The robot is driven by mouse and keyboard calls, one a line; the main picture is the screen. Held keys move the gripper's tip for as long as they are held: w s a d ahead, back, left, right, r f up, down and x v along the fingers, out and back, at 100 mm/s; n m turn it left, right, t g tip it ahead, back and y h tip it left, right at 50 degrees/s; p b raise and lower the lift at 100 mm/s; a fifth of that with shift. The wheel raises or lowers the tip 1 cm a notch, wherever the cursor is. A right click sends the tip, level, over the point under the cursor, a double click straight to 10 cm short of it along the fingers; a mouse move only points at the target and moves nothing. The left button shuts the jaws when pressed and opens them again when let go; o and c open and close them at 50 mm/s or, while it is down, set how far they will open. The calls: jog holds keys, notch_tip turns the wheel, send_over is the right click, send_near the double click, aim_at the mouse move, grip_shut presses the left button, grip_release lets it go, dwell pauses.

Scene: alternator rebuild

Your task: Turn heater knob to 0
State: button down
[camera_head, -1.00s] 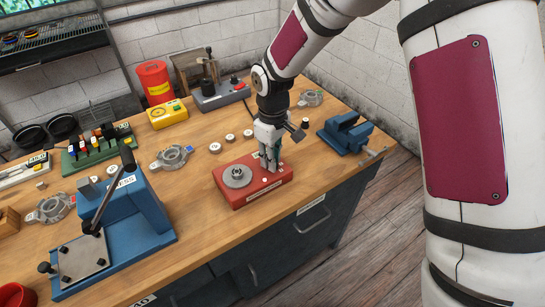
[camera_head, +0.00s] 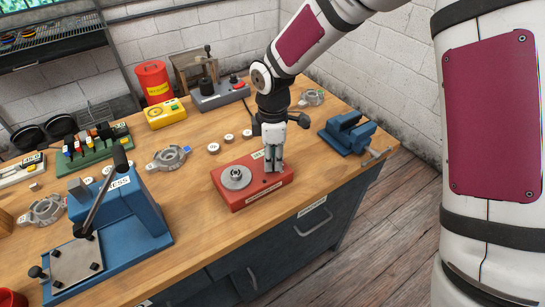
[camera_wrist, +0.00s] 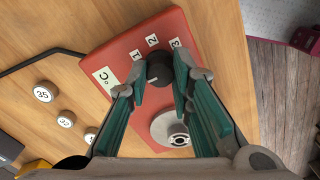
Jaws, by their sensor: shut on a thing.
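The red heater box (camera_head: 236,199) sits on the wooden bench near its front edge, with a round grey metal plate (camera_head: 236,177) on its left part. The black heater knob (camera_wrist: 159,71) shows in the wrist view on the box's red top, beside labels 1, 2 and 3 and a °C label. My gripper (camera_head: 273,168) points down over the right part of the box. In the wrist view my gripper (camera_wrist: 160,84) has its green-padded fingers on either side of the knob, shut on it. The knob is hidden by the fingers in the head view.
A blue vise (camera_head: 347,132) stands to the right and a blue press (camera_head: 120,215) to the left. Several small round pieces (camera_head: 213,148) lie behind the box. A yellow box (camera_head: 166,113) and red can (camera_head: 153,80) stand farther back.

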aim_at(273, 161)
dwell(0.3)
jog(key=c, duration=1.4)
grip_release()
notch_tip(273, 161, up, 12)
jog(key=shift+r, duration=0.1)
